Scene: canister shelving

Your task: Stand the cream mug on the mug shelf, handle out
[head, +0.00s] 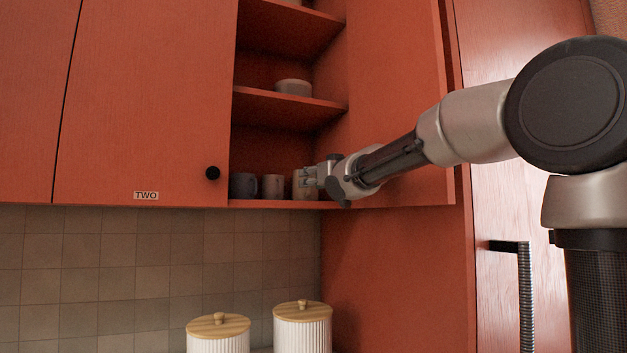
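A cream mug (299,186) is at the right end of the cabinet's lowest shelf, partly hidden by my gripper. My gripper (311,177) reaches in from the right, its fingers at the mug's right side. The fingers are small and overlap the mug, so I cannot tell whether they grip it. The mug looks upright; whether its base rests on the shelf is unclear, and its handle is not distinguishable. The lowest shelf (262,204) also holds a blue-grey mug (243,186) and a tan mug (272,187) to the left.
An upper shelf (270,97) holds a pale round dish (293,88). A closed orange door (150,100) labelled TWO is left of the opening, an open door panel (400,110) right. Two ribbed white canisters (217,342) (302,335) with wooden lids stand below.

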